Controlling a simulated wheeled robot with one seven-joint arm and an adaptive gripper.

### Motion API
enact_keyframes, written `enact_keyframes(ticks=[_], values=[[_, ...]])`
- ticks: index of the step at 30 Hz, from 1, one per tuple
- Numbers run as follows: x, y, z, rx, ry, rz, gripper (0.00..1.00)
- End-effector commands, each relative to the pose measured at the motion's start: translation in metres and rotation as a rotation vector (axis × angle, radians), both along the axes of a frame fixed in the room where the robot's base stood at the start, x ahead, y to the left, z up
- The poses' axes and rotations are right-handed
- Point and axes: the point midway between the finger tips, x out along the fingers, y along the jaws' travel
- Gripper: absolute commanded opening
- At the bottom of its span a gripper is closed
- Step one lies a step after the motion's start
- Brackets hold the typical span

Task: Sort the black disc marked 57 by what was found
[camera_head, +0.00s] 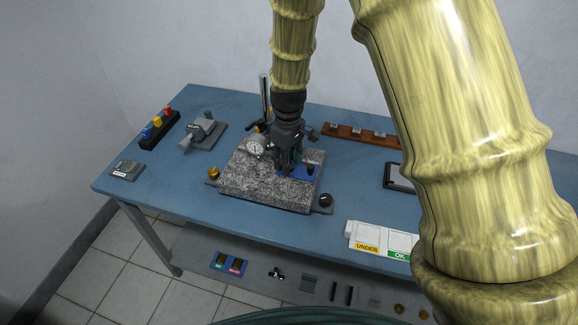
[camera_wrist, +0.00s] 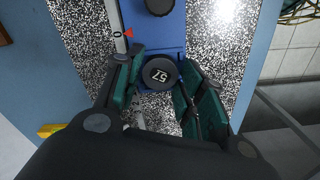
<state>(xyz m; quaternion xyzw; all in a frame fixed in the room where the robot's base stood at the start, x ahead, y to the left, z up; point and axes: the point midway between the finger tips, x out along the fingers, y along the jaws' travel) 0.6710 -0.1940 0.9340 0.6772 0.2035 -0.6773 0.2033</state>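The black disc marked 57 (camera_wrist: 160,73) lies at the end of a blue block (camera_wrist: 157,38) in the wrist view, its number facing up. My gripper (camera_wrist: 162,68) has green-padded fingers on either side of the disc. A narrow gap shows at the disc's left; contact on the right is unclear. In the head view my gripper (camera_head: 290,168) is low over the speckled granite plate (camera_head: 256,187) and hides the disc. The blue block shows there too (camera_head: 314,174). A white tray has a yellow UNDER label (camera_head: 367,247) and a green OK label (camera_head: 399,255).
A dial gauge (camera_head: 256,146) stands close left of my gripper. A grey device (camera_head: 203,131), a rack with coloured pieces (camera_head: 158,129) and a small grey box (camera_head: 127,170) are at left. A brown rack (camera_head: 360,134) is behind. The blue table's (camera_head: 190,228) front left is clear.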

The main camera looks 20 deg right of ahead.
Motion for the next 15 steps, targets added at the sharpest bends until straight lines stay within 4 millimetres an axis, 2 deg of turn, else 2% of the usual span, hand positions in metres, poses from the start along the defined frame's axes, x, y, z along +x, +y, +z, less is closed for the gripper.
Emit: enact_keyframes(ticks=[1, 3, 5, 6, 15], values=[[0.0, 0.0, 0.0, 0.0, 0.0, 0.0, 0.25], [0.0, 0.0, 0.0, 0.0, 0.0, 0.0, 0.12], [0.0, 0.0, 0.0, 0.0, 0.0, 0.0, 0.12], [0.0, 0.0, 0.0, 0.0, 0.0, 0.0, 0.08], [0.0, 0.0, 0.013, 0.0, 0.0, 0.0, 0.08]])
